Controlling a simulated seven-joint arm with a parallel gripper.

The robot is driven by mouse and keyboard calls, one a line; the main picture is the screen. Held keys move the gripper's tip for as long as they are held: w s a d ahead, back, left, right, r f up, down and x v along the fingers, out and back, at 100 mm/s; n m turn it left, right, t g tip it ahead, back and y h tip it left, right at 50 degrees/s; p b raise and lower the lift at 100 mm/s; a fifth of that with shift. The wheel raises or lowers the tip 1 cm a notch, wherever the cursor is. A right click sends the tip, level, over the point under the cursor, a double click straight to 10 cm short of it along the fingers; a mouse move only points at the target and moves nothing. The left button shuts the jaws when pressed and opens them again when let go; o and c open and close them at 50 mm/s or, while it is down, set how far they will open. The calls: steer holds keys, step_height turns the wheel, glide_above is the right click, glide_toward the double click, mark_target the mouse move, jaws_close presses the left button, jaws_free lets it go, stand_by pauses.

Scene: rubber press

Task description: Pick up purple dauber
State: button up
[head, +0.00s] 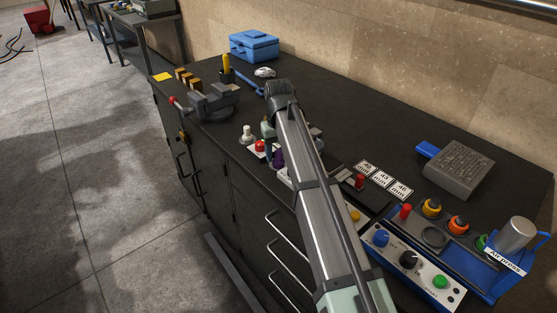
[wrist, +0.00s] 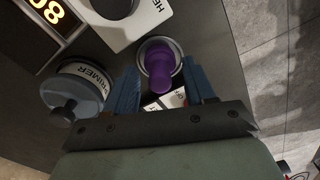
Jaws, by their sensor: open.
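The purple dauber (wrist: 161,72) stands in a round light-rimmed holder in the wrist view, its knob toward the camera. My gripper (wrist: 158,90) is open, with one blue finger on each side of the dauber. I cannot tell whether either finger touches it. In the head view the dauber (head: 277,158) shows as a small purple shape left of my arm. My arm hides most of the area around it and my gripper's fingers there.
A grey primer pot (wrist: 75,92) stands close left of the dauber. A white labelled box (wrist: 125,22) lies just beyond it. In the head view, a red-topped item (head: 260,147) and a white knobbed item (head: 248,134) stand nearby. A vise (head: 212,102) sits farther back.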

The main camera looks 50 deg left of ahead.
jaws_close()
stand_by(0.4)
steer(key=shift+r, duration=0.15)
